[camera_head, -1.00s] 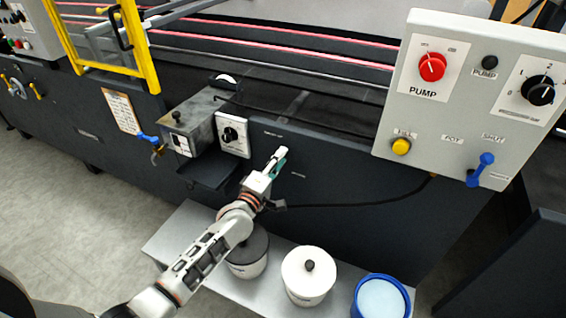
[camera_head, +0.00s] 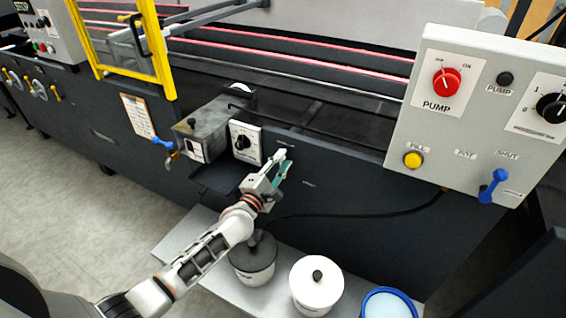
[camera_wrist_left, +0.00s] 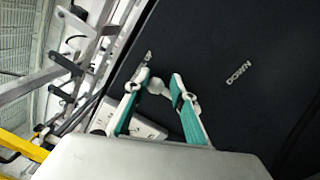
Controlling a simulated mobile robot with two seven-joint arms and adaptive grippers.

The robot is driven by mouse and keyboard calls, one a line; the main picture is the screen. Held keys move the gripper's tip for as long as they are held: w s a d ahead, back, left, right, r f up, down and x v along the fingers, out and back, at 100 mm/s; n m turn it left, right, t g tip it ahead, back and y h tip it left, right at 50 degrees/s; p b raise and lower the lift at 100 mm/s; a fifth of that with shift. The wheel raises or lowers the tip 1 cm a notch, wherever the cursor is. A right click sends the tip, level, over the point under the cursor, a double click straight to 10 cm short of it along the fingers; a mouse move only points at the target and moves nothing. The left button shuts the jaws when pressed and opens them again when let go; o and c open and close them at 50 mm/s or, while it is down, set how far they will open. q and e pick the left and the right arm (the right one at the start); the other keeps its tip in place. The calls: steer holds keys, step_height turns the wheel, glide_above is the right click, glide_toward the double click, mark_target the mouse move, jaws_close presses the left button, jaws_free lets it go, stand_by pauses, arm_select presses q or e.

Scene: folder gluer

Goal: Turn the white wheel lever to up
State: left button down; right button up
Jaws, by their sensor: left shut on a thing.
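My left gripper (camera_head: 282,161) is at the dark front panel, below and right of the black dial plate. In the left wrist view its teal-lined fingers (camera_wrist_left: 160,84) are shut on a small pale rounded part (camera_wrist_left: 156,87), which appears to be the white wheel lever. The fingers hide most of the lever in the head view, so its exact angle cannot be told. A label reading DOWN (camera_wrist_left: 238,72) is on the panel right of the fingers, apart from them. Another small label (camera_wrist_left: 148,56) is close to the fingertips, too small to read.
A metal box with a white wheel (camera_head: 241,89) behind it and the dial plate (camera_head: 245,142) stand left of the gripper. Lidded pots (camera_head: 316,286) are on a low shelf below. The pump control box (camera_head: 470,120) juts out at the right.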

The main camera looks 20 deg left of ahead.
arm_select(q)
steer(key=shift+a+f, duration=0.55)
arm_select(e)
steer(key=shift+w+r, duration=0.1)
steer(key=shift+w, duration=0.1)
arm_select(q)
steer(key=c, duration=1.8)
jaws_free()
steer(key=o, duration=0.3)
steer(key=shift+f, duration=0.2)
steer(key=shift+o, duration=0.2)
arm_select(e)
steer(key=shift+w, duration=0.15)
arm_select(q)
steer(key=shift+r, duration=0.15)
steer(key=v, duration=1.2)
steer(key=shift+d, duration=0.25)
arm_select(e)
steer(key=shift+s, duration=0.2)
arm_select(q)
steer(key=shift+r, duration=0.15)
